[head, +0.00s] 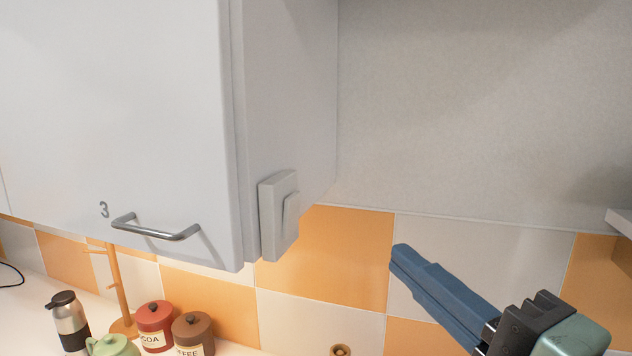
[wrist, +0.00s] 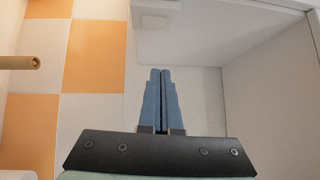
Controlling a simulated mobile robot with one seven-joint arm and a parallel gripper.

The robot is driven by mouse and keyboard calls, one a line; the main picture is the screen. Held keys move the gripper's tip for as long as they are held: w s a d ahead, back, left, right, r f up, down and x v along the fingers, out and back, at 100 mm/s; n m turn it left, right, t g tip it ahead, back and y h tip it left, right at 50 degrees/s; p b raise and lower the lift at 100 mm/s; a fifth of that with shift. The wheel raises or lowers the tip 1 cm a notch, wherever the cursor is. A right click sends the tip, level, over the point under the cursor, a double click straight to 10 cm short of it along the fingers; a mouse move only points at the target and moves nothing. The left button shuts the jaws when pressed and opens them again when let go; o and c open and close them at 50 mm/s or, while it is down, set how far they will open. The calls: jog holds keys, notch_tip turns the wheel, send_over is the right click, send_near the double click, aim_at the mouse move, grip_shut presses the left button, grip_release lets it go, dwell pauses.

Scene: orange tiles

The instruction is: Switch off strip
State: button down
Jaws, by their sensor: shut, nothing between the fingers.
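A light grey switch plate (head: 270,218) with a raised rocker (head: 291,213) is fixed to the right side of the white wall cabinet, near its lower front corner. In the wrist view a pale plate (wrist: 154,20) at the top, ahead of the fingers, looks like the same switch. No strip that I can name shows in either view. My gripper (head: 398,256) is to the right of and a little below the switch, apart from it. Its blue fingers are closed together and empty, as they also are in the wrist view (wrist: 161,72).
The white cabinet door (head: 110,110) has a metal handle (head: 155,230). Below stand a red canister (head: 155,322), a brown canister (head: 192,330), a green teapot (head: 112,346), a flask (head: 67,322) and a wooden stand (head: 119,290). The space between gripper and switch looks clear.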

jog(key=shift+s+f, duration=0.15)
jog(key=shift+s, duration=0.15)
jog(key=p, duration=0.3)
send_near(299, 201)
jog(key=w+d, duration=0.1)
jog(key=w, duration=0.2)
jog(key=a, duration=0.1)
jog(key=w+a+p, duration=0.1)
jog(key=w+a, duration=0.1)
jog(key=shift+w+a+r+p, duration=0.1)
jog(key=shift+a+r+p, duration=0.05)
jog(key=shift+r+p, duration=0.25)
